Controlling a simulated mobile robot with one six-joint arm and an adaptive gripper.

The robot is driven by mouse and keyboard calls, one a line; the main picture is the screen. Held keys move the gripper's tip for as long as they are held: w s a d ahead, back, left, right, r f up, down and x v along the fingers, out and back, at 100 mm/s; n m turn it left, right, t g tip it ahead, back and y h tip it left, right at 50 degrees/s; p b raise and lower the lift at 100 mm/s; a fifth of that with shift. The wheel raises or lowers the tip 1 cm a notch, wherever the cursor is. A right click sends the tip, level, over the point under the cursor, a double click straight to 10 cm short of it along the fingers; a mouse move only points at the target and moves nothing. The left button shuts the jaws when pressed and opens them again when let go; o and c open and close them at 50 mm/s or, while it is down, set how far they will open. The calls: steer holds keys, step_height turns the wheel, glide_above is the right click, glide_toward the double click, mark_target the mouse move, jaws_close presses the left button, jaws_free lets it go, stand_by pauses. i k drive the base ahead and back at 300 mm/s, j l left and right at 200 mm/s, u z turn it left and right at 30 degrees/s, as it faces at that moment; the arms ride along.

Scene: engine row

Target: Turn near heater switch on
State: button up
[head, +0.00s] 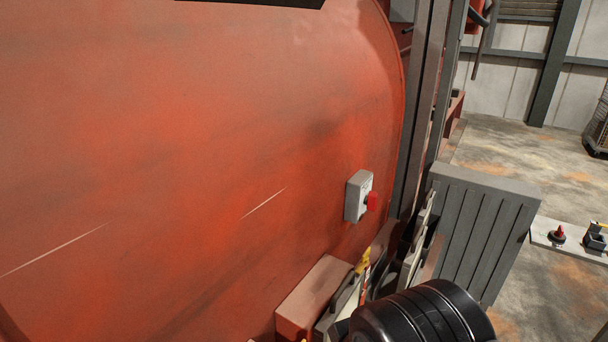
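A small light grey switch box (357,195) is mounted on the red curved metal wall, right of the middle in the head view. A red knob (372,201) sticks out from its right-hand face. The knob's exact setting is too small to read. Nothing covers the box or the knob. I cannot tell from this view alone whether this is the near heater switch. My gripper is not in view, and nothing is seen touching the switch.
The large red wall (200,150) fills the left. Dark upright posts (422,110) and a grey ribbed cabinet (480,225) stand right of the switch. A black ribbed rounded body (425,315) is at the bottom. Open concrete floor (530,160) lies at the right.

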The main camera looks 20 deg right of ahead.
mark_target(370, 200)
steer(key=i+l, duration=1)
steer(key=l, duration=0.2)
steer(key=k+l+z, duration=0.05)
